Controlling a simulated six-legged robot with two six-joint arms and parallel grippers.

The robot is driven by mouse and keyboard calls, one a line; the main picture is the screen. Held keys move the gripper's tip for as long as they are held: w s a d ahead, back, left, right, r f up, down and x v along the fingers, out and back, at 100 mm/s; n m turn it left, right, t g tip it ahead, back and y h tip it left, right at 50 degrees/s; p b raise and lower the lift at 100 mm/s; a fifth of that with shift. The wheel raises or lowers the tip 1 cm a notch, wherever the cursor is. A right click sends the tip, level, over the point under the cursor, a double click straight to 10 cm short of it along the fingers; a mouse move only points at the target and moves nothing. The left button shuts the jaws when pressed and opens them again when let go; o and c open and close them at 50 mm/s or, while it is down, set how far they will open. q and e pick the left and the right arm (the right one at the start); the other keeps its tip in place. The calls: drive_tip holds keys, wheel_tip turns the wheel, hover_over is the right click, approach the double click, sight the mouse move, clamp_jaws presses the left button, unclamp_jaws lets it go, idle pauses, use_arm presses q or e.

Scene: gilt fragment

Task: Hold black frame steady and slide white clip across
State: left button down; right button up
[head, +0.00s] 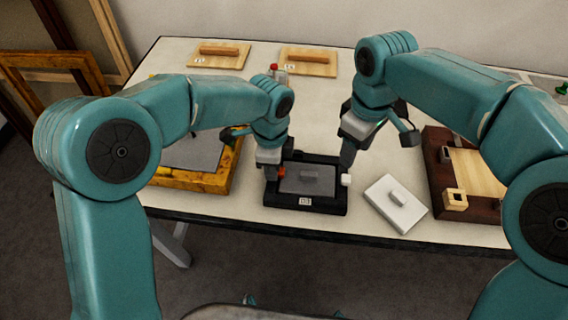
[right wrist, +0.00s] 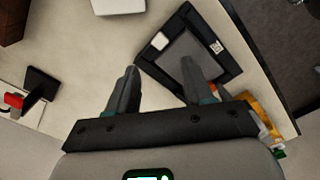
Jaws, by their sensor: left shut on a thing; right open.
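The black frame (head: 334,205) lies on the table with a grey panel and a "03" label; it also shows in the right wrist view (right wrist: 228,68). The white clip (head: 346,180) sits at its right edge in the head view, and it also shows in the right wrist view (right wrist: 160,41). An orange-red clip (head: 281,172) is at its left side. My left gripper (head: 270,172) is shut on the frame's left side, its fingertips partly hidden. My right gripper (head: 349,150) is open and empty behind the frame's right end; its fingers show apart in the right wrist view (right wrist: 160,68).
A white block with a knob (head: 396,203) lies just right of the frame. A dark red-brown frame (head: 440,190) stands further right, a yellow frame (head: 195,182) at left. Two wooden boards (head: 309,62) lie at the back. The table's front edge is close to the black frame.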

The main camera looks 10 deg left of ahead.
sight(348, 178)
drive_tip(key=f+n, duration=0.3)
drive_tip(key=f, duration=0.2)
drive_tip(key=f+n, duration=0.4)
drive_tip(key=f, duration=0.1)
drive_tip(key=shift+d, duration=0.2)
idle(0.4)
clamp_jaws()
